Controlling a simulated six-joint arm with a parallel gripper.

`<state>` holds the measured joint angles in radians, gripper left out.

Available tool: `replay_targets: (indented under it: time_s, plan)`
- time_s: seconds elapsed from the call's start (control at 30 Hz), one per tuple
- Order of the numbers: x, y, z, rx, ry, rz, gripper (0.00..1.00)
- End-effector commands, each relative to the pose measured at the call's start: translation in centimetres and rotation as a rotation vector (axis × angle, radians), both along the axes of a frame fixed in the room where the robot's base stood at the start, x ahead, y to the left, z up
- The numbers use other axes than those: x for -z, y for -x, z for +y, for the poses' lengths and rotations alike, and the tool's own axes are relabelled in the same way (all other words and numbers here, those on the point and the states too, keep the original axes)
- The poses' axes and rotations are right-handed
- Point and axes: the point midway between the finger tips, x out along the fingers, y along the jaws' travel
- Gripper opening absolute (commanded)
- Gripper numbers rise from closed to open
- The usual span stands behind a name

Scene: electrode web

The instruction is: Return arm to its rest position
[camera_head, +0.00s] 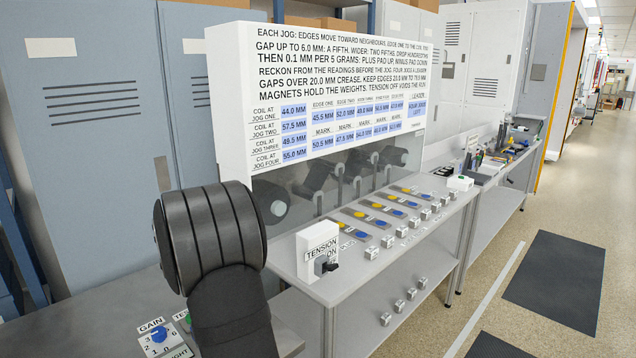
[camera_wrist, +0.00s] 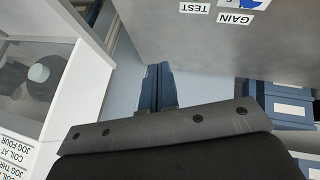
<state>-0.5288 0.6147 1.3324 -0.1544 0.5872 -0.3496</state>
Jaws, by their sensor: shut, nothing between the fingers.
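My gripper (camera_wrist: 160,88) shows in the wrist view as two blue-grey fingers side by side, shut with nothing between them. It is clear of the tables in that view. In the head view my dark, ribbed arm (camera_head: 213,235) is raised at the lower left, in front of the white machine's left end; the fingers cannot be made out there.
A white tension switch box (camera_head: 318,252) stands on the bench right of my arm. A gain knob (camera_head: 157,334) is close at lower left. Rows of pads and several small weights (camera_head: 388,241) lie on the bench. Open floor (camera_head: 490,290) lies at right.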

Motion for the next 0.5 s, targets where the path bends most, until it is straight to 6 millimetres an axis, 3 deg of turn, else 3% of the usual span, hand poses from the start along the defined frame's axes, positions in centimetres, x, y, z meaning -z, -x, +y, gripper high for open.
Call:
replay_targets:
  time_s: [0.5]
  plan:
    - [-8.2,4.8,-3.1,0.114,-0.092,0.244,0.0]
